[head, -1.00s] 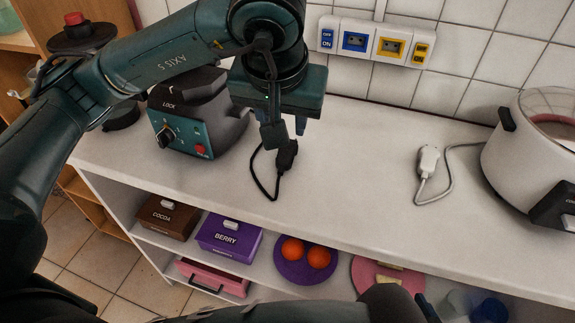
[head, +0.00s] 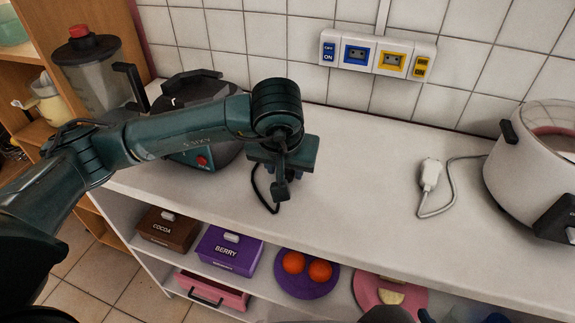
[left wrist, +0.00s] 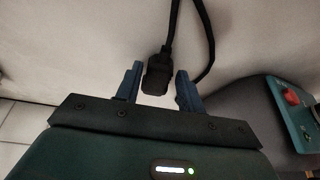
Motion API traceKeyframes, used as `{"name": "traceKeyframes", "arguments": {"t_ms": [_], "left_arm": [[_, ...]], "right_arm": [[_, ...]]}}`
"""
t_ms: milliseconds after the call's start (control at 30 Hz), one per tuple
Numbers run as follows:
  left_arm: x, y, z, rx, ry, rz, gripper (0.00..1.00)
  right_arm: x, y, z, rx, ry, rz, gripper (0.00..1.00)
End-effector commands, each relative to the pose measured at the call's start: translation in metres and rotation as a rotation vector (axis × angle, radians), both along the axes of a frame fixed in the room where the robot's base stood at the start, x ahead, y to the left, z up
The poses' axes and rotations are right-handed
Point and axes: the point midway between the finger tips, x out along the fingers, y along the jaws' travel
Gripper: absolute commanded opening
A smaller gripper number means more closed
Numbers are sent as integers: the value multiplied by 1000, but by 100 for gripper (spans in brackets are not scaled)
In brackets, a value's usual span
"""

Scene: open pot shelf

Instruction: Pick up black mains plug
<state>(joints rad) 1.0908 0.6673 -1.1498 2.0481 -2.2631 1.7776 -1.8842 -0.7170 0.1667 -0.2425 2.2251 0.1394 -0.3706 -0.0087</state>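The black mains plug (left wrist: 157,76) shows in the left wrist view between the two fingers of my left gripper (left wrist: 158,84). The gripper is open, with a finger on each side of the plug; the left finger is very close to it and a gap shows at the right finger. In the head view my left gripper (head: 284,190) is low over the counter and hides the plug. The plug's black cord (head: 262,197) loops out to the left of the gripper. Only a dark sliver of my right arm shows at the bottom edge.
A teal-fronted cooker (head: 195,150) stands left of the gripper on the white counter (head: 350,185). A white plug (head: 430,174) with its cord and a white pot (head: 525,165) are at right. Wall sockets (head: 375,55) are behind. Boxes and plates are on the shelf below.

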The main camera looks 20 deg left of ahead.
Motion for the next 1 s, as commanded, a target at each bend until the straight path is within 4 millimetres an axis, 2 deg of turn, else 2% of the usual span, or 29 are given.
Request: {"name": "traceKeyframes", "arguments": {"t_ms": [100,300,767,1000], "left_arm": [[2,0,-7,0,0,-2,38],[3,0,-7,0,-1,-2,38],[3,0,-6,0,-1,-1,2],[3,0,-6,0,-1,-1,0]], "right_arm": [[0,0,-1,-1,3,0,60],[1,1,-1,-1,1,1,60],[1,1,-1,0,0,2,60],[1,1,-1,0,0,2,60]]}}
